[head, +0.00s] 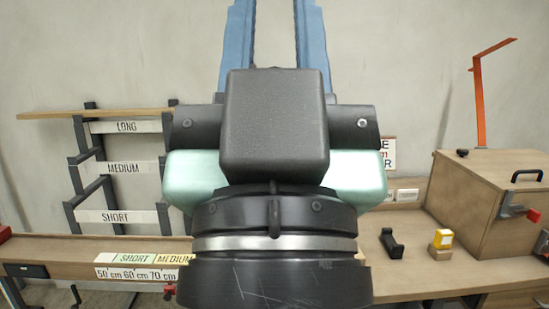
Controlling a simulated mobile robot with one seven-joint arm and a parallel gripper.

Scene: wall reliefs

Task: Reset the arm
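My gripper (275,25) points up in the middle of the head view, close to the camera. Its two blue fingers stand well apart, with bare wall showing between them. The fingertips run past the top edge of the picture and are hidden. The black and pale green wrist of my arm fills the centre and covers the middle of the bench.
A rack (119,168) labelled LONG, MEDIUM and SHORT stands left, a plank (60,114) across its top. Right, the bench holds a wooden box (490,195), a black holder (391,244), a yellow-topped block (441,240) and an orange post (479,105). The upper wall is clear.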

